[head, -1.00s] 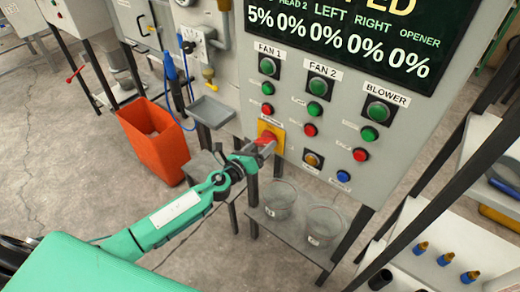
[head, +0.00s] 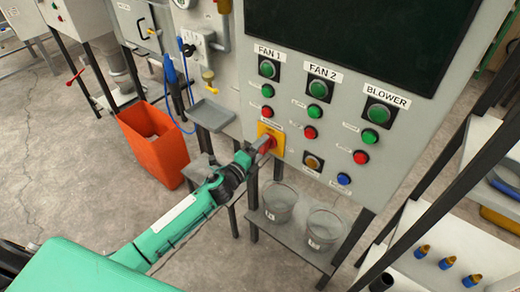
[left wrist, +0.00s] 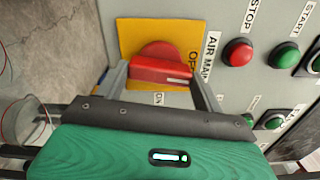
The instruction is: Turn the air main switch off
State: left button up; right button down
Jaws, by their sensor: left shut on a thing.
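The air main switch is a red rotary handle (left wrist: 160,68) on a yellow plate (left wrist: 185,35), low on the left of the grey control panel. The yellow plate also shows in the head view (head: 277,134). My left gripper (head: 260,146) is at the switch, its fingers on either side of the red handle and shut on it. In the left wrist view the handle lies across the picture, between the fingertips. Letters beginning "AIR MA" and part of "ON" and "OF" show beside it. The panel display (head: 350,40) is dark. My right gripper is not in view.
Red and green buttons (head: 310,132) and labelled FAN 1, FAN 2 and BLOWER buttons sit right of the switch. Two clear buckets (head: 323,228) stand on a shelf below. An orange bin (head: 155,140) stands on the floor at left. A shelf with small bottles (head: 446,262) is at right.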

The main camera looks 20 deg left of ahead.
pick_arm(q)
jog(key=shift+n, duration=0.9)
jog(key=o, duration=1)
jog(key=shift+a, duration=0.1)
jog(key=shift+s, duration=0.1)
